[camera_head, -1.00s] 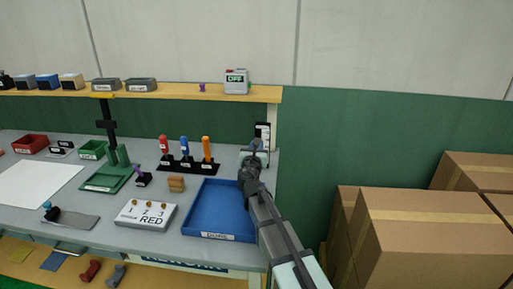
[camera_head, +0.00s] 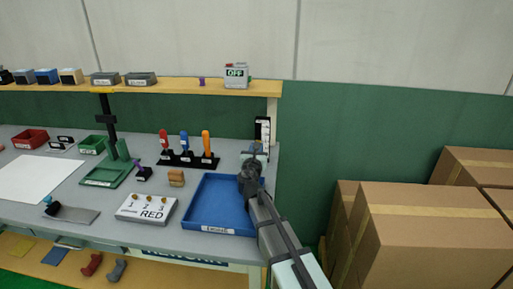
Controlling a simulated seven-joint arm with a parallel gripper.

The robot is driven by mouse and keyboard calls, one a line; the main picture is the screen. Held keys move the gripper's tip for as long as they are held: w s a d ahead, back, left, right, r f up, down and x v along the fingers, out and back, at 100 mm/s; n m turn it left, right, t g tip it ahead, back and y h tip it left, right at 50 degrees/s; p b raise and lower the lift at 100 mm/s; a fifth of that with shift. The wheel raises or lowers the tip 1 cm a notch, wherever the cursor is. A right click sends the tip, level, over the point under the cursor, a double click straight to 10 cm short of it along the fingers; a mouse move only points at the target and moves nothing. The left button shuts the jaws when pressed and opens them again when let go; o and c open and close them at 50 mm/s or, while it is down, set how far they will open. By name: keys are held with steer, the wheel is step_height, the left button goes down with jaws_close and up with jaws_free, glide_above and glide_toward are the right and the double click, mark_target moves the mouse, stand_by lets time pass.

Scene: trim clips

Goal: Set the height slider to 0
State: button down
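The height slider (camera_head: 262,126) looks to be the small upright black-and-white scale at the right end of the grey workbench. Its markings and setting are too small to read, and its lower part is hidden behind my gripper. My gripper (camera_head: 255,150) is in front of the lower part of this scale, at the far right corner of the blue tray. The fingers are small and partly hidden by my wrist, so I cannot tell whether they are open or shut, or whether they touch the slider.
The blue tray (camera_head: 190,221) lies under and left of my arm. A rack of screwdrivers (camera_head: 212,162) stands left of the scale. A shelf (camera_head: 180,90) with a grey OFF box (camera_head: 236,76) runs above. Cardboard boxes (camera_head: 430,235) stand right of the bench.

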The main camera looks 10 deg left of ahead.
steer(key=c, duration=0.9)
jaws_free()
steer(key=shift+c, duration=0.2)
steer(key=shift+s, duration=0.1)
steer(key=s, duration=1.3)
steer(key=shift+s, duration=0.3)
